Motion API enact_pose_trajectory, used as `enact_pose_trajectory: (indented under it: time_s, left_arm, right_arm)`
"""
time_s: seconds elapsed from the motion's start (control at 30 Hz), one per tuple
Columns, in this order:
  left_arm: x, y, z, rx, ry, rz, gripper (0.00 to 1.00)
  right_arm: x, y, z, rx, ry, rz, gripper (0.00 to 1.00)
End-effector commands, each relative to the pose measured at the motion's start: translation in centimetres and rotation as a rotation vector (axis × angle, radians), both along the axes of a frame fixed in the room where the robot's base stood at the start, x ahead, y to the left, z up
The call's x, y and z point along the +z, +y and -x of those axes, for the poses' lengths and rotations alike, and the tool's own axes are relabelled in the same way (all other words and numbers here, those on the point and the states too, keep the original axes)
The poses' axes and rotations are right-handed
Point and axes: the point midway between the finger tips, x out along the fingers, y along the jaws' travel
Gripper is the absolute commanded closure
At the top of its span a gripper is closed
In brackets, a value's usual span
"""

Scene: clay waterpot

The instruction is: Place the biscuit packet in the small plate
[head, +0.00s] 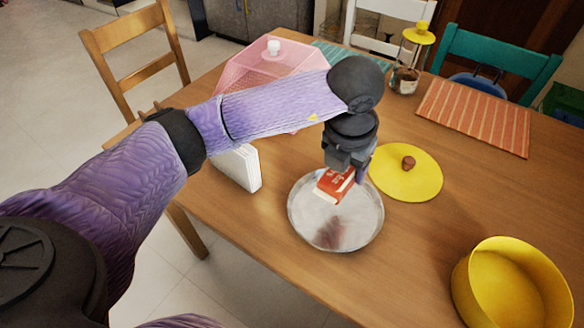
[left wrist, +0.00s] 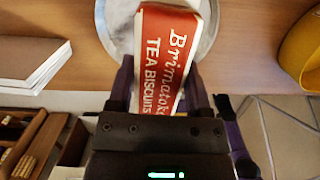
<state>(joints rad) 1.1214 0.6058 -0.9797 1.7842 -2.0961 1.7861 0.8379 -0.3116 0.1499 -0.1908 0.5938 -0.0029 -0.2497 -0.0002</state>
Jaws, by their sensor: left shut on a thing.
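The red and white biscuit packet (head: 334,184) is held by my left gripper (head: 350,172) over the small metal plate (head: 354,236). In the left wrist view the packet (left wrist: 165,58), lettered "Brimatoke Tea Biscuits", sits between the two fingers of my left gripper (left wrist: 163,85). The gripper is shut on it. A reddish reflection or shadow shows on the plate below, and the packet seems to be above the plate, apart from it. The plate's rim also shows behind the packet in the left wrist view (left wrist: 103,20). My right gripper is not in view.
A yellow round lid (head: 407,185) lies right of the plate. A yellow bowl (head: 510,285) stands at the front right. White books (head: 240,168) stand left of the plate. A pink mesh cover (head: 262,68) and a striped mat (head: 473,117) lie farther back.

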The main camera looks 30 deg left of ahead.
Motion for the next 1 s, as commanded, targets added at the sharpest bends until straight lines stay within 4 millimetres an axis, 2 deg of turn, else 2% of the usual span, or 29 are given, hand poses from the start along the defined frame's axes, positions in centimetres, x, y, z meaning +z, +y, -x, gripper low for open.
enact_pose_trajectory:
  time_s: [0.07, 0.23, 0.5, 0.83, 0.87, 1.0]
  left_arm:
    - [-0.8, -0.1, 0.0, 0.003, 0.001, -0.001, 1.00]
    - [-4.9, -0.1, 0.1, 0.005, 0.006, -0.001, 1.00]
    - [-10.2, -0.1, 0.1, 0.003, 0.005, -0.001, 1.00]
    - [-10.3, -0.1, 0.0, 0.003, 0.000, -0.002, 1.00]
    - [-10.3, -0.1, 0.0, 0.003, 0.000, -0.002, 0.32]
    - [-10.2, -0.1, 0.0, 0.003, 0.000, -0.002, 0.02]
  right_arm:
    - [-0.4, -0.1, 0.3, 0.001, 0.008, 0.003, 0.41]
    - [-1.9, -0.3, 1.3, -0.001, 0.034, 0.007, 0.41]
    - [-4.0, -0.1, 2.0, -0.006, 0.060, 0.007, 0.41]
    - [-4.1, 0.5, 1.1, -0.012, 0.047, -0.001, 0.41]
    - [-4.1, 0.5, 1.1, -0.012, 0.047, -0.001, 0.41]
    - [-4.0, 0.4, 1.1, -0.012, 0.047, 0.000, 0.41]
